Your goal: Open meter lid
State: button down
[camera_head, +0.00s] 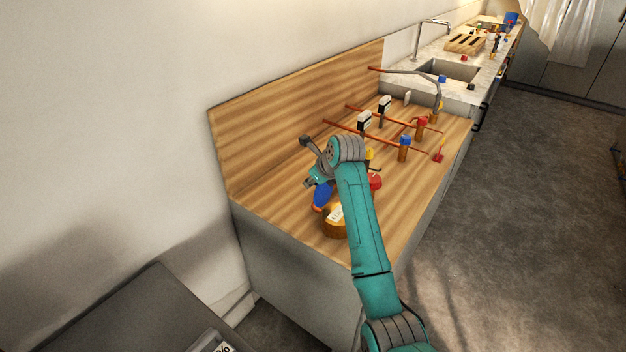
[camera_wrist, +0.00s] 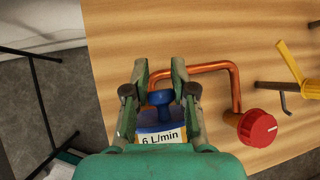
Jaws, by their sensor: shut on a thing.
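The meter has a round brass body (camera_head: 334,228) near the front left of the wooden worktop. A white label shows on it, and the wrist view shows this label (camera_wrist: 160,138) reading "6 L/min". The blue lid (camera_head: 322,194) stands tilted up at the left side of the meter, with the label face uncovered. In the wrist view the lid's blue knob (camera_wrist: 161,104) lies between the two green fingers. My gripper (camera_wrist: 160,80) is shut on the blue lid; in the head view my gripper (camera_head: 318,179) is at the lid's upper end. My arm hides part of the meter.
A red round knob (camera_wrist: 257,128) joins a copper pipe (camera_wrist: 212,66) right of the meter. A yellow lever (camera_wrist: 291,62) is farther right. Blue (camera_head: 404,142) and red (camera_head: 422,121) valves stand farther along. A wooden backboard (camera_head: 290,115) rises behind. The worktop's left end is bare.

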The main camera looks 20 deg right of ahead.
jog(key=c, duration=0.9)
grip_release()
jog(key=shift+s+a+f, duration=0.2)
jog(key=shift+a+f, duration=0.1)
jog(key=shift+f, duration=0.25)
jog(key=shift+c, duration=0.2)
jog(key=shift+d+r, duration=0.1)
jog(key=shift+r, duration=0.1)
jog(key=shift+w, duration=0.1)
jog(key=v, duration=1.2)
jog(key=shift+d, duration=0.1)
